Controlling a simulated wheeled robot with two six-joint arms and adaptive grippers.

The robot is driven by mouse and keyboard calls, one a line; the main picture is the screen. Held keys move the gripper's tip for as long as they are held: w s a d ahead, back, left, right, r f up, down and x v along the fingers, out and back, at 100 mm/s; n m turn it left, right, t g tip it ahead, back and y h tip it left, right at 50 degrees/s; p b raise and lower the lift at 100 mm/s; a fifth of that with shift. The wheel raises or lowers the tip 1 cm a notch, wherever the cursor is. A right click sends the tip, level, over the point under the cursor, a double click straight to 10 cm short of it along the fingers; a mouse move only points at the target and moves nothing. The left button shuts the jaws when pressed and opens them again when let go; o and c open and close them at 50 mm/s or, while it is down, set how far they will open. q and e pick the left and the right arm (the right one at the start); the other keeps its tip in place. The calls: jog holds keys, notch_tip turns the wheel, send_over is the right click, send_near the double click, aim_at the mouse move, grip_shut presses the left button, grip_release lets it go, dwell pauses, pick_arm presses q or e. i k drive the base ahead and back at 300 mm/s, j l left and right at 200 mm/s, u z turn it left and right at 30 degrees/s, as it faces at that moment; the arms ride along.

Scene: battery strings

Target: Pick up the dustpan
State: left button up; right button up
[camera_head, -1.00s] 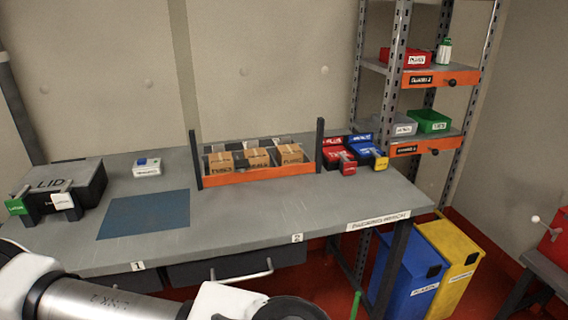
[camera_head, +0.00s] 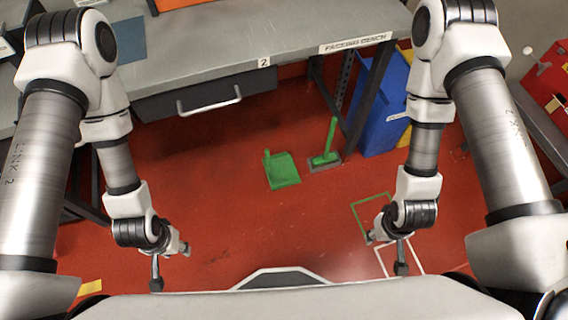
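The green dustpan (camera_head: 283,170) lies on the red floor in front of the bench, its short handle pointing to the back left. My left gripper (camera_head: 172,269) hangs low at the left, well apart from the dustpan and nearer to me. Its two fingers are spread with nothing between them. My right gripper (camera_head: 386,255) hangs low at the right, also apart from the dustpan. Its fingers look spread and empty.
A green-handled brush (camera_head: 328,146) stands just right of the dustpan. The packing bench (camera_head: 230,47) with a drawer (camera_head: 205,97) is behind. A blue bin (camera_head: 381,110) stands right of the bench leg. Green and white outlines mark the floor at right. The floor before the dustpan is clear.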

aim_at(280, 169)
jog(key=i+l, duration=0.1)
jog(key=l, duration=0.35)
jog(key=i+l, duration=0.15)
jog(key=l, duration=0.35)
jog(key=i+l, duration=0.1)
jog(key=l, duration=0.35)
jog(key=i+l, duration=0.15)
jog(key=l, duration=0.35)
